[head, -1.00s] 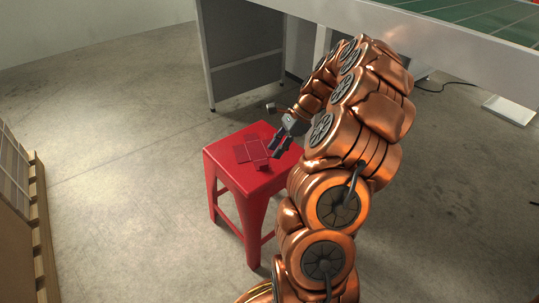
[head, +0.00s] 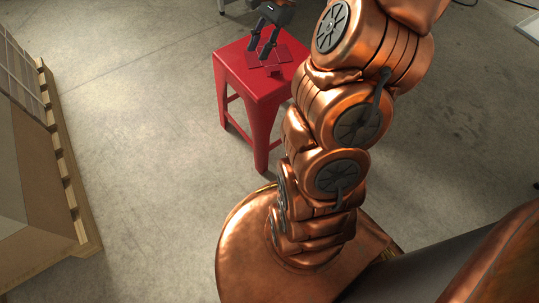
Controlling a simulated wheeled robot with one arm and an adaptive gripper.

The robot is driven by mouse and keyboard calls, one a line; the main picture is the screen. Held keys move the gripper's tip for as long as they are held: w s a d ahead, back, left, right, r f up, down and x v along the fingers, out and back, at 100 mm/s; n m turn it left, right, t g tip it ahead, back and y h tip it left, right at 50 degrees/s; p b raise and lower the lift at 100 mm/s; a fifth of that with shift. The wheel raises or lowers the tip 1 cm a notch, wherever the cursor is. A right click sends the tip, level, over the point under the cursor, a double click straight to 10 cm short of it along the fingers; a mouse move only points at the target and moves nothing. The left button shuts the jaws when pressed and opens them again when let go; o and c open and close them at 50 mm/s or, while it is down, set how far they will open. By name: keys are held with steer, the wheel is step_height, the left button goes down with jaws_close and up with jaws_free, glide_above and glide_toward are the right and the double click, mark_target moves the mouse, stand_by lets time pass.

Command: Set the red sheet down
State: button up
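The red sheet (head: 282,56), a flat cut blank with several panels, lies on the seat of the red stool (head: 238,70) near the top of the head view. It is almost the same red as the seat, so its outline is hard to follow. My gripper (head: 259,51) points down over the sheet, with its two dark fingers apart and nothing visible between them. The fingertips overlap the sheet in the picture; I cannot tell whether they touch it. The fingers hide part of the sheet.
A wooden pallet (head: 68,170) with a large brown box stands along the left edge. Bare concrete floor lies between it and the stool. My copper arm fills the middle and right of the view.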

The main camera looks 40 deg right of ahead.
steer(key=s+a+r+n+g+h, duration=0.1)
steer(key=s+a+n+g, duration=0.1)
steer(key=s+a+n, duration=0.45)
steer(key=s+a+n+g+h, duration=0.1)
steer(key=s+a+n, duration=0.25)
steer(key=a, duration=0.55)
steer(key=s+a+f+n+h, duration=0.1)
steer(key=s+n, duration=0.1)
steer(key=s, duration=0.3)
steer(key=s+n+g+h, duration=0.1)
steer(key=s+n, duration=0.1)
steer(key=s, duration=0.4)
steer(key=s+a+f+n+h, duration=0.1)
steer(key=s+n, duration=0.1)
steer(key=s, duration=0.3)
steer(key=shift+s+a+f+n+h, duration=0.2)
steer(key=shift+a+f+n+h, duration=0.1)
steer(key=shift+a+f+h, duration=0.1)
steer(key=shift+r, duration=0.15)
